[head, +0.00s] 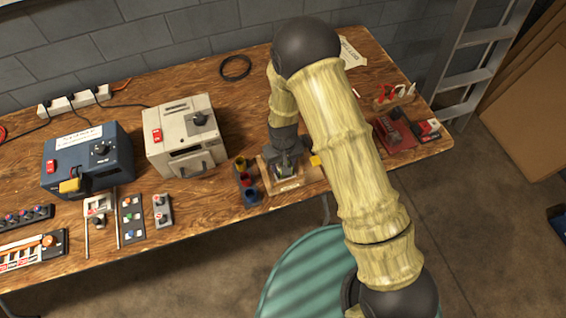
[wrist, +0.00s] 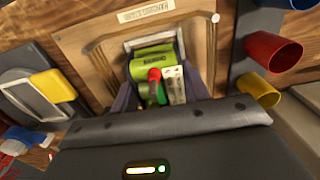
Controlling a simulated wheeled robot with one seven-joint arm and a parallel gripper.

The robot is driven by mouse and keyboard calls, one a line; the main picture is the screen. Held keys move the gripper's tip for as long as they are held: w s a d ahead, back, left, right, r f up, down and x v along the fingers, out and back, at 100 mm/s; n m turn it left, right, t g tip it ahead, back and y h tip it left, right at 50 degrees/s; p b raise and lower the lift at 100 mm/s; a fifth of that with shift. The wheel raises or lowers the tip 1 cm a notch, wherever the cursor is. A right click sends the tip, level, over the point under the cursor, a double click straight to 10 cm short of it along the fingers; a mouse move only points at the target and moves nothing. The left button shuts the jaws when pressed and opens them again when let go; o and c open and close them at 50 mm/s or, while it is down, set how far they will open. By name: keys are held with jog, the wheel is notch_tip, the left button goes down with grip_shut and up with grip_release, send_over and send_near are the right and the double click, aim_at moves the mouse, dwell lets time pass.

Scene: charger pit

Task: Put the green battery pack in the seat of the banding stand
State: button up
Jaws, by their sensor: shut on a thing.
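The banding stand (wrist: 85,38) is a wooden block with a paper label on its edge; in the head view its light wooden base (head: 268,182) stands near the table's front edge. Its seat shows a grey metal rim (wrist: 150,40). The green battery pack (wrist: 152,53), with a light label and a red part, lies within the rim's outline in the wrist view. My gripper (wrist: 160,92) is shut on the pack, pointing down over the stand; it also shows in the head view (head: 286,170). The pack's lower part is hidden, so I cannot tell whether it touches the seat floor.
Blue, red (wrist: 272,50) and yellow cups stand close beside the stand. A yellow piece (wrist: 52,86) is on its other side. A beige box (head: 185,135) and a blue box (head: 85,160) stand to the left. A red device (head: 393,133) lies to the right.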

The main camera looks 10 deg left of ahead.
jog(key=shift+f, duration=0.15)
jog(key=o, duration=1.3)
jog(key=shift+o, duration=0.2)
jog(key=shift+r+p, duration=2.45)
jog(key=shift+r, duration=1.1)
